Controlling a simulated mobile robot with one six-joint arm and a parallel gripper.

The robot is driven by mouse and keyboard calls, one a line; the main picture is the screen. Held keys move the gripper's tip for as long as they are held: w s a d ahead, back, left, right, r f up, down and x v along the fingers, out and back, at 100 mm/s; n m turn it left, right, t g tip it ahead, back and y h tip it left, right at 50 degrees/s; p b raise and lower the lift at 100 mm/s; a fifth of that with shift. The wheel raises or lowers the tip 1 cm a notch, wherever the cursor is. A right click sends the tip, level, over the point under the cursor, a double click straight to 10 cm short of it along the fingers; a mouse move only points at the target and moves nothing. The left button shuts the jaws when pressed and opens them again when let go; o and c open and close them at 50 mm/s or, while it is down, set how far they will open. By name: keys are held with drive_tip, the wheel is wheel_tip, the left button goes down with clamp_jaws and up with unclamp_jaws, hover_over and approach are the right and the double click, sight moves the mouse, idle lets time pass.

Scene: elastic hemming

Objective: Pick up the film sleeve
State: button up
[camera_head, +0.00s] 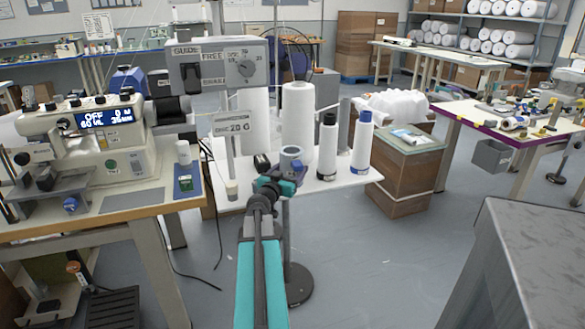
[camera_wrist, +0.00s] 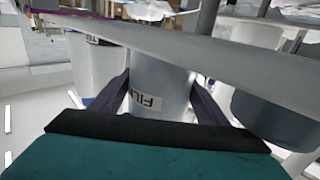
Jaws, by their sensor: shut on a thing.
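The film sleeve (camera_head: 291,154) is a short, pale grey cylinder at the near side of the white table, just beyond my gripper (camera_head: 278,180). In the wrist view the film sleeve (camera_wrist: 158,68) stands between the two dark fingers of my gripper (camera_wrist: 160,92), one on each side. Its printed label appears upside down and partly cut off there. The gripper is shut on the sleeve. I cannot tell whether the sleeve's base touches the table.
A grey control box (camera_head: 218,64) rises on the left.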

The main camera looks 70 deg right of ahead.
drive_tip(key=shift+r, duration=0.15)
wheel_tip(320, 180, up, 18)
drive_tip(key=p, duration=0.1)
idle(0.6)
idle(0.5)
